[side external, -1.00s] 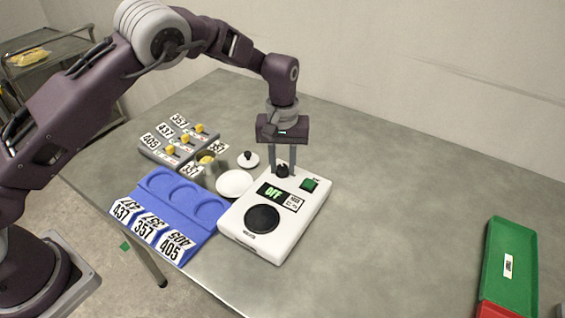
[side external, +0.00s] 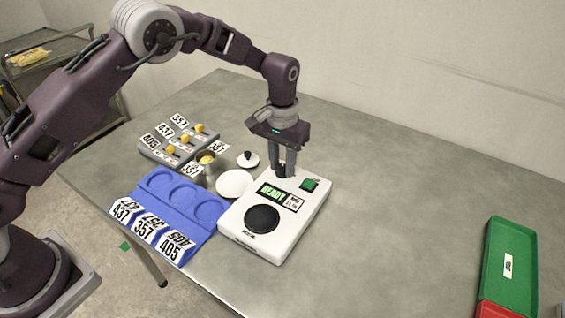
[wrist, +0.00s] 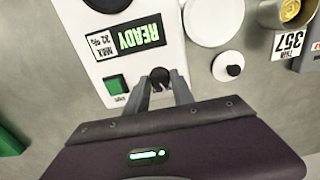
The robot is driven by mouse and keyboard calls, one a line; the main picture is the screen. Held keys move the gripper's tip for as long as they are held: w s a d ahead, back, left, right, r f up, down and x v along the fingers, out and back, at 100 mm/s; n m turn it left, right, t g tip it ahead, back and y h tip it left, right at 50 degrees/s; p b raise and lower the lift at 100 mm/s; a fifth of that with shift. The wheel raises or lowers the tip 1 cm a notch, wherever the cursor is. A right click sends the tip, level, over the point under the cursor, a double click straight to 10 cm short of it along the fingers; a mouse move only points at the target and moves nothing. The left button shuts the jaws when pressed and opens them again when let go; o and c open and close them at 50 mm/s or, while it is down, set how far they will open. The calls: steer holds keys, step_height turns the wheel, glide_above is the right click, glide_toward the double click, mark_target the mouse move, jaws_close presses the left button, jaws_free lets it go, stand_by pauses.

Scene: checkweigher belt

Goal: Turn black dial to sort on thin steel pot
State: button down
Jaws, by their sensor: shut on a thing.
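The black dial (wrist: 160,75) sits on the white checkweigher unit (side external: 275,240), beside its display (wrist: 138,36), which reads READY in green. My gripper (side external: 283,174) points down at the unit's back edge, its fingers shut on the dial; in the wrist view the fingertips (wrist: 163,88) lie on either side of it. In the side view the fingers mostly hide the dial. The steel pot (side external: 207,168), with yellow contents, stands left of the unit; its card (wrist: 290,44) reads THIN 357 in the wrist view.
A green button (side external: 309,185) and a black round pad (side external: 262,218) are on the unit. A white disc (side external: 234,184), a black-knobbed lid (side external: 248,163) and a blue three-recess tray (side external: 150,190) lie left. A green tray (side external: 512,245) lies far right; the table between is clear.

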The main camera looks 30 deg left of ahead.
mark_target(282, 166)
stand_by(0.3)
steer(key=c, duration=1.1)
jaws_free()
step_height(282, 166, up, 7)
steer(key=shift+r, duration=0.1)
